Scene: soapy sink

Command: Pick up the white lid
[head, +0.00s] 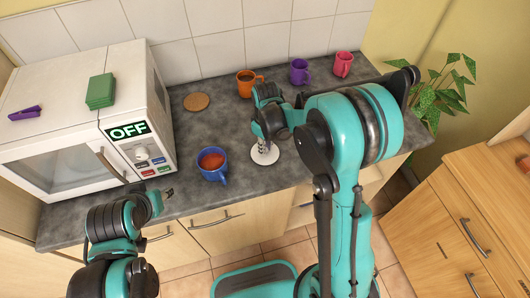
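The white lid (262,157) is a pale round disc lying on the dark counter, right of the blue mug (213,165). My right gripper (265,143) is directly over the lid, pointing down, with its fingertips at or just above the lid's middle. The gripper hides part of the lid, and I cannot tell whether the fingers touch or hold it. My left gripper (169,192) is at the counter's front edge, below the microwave's right side and away from the lid. Its fingers are too small to read.
The blue mug holds a reddish-brown liquid. A cork-coloured disc (197,102), an orange mug (246,85), a purple mug (299,72) and a pink mug (343,65) stand further back. A white microwave (88,140) fills the left, with a green block (101,91) and purple clip (25,113) on top.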

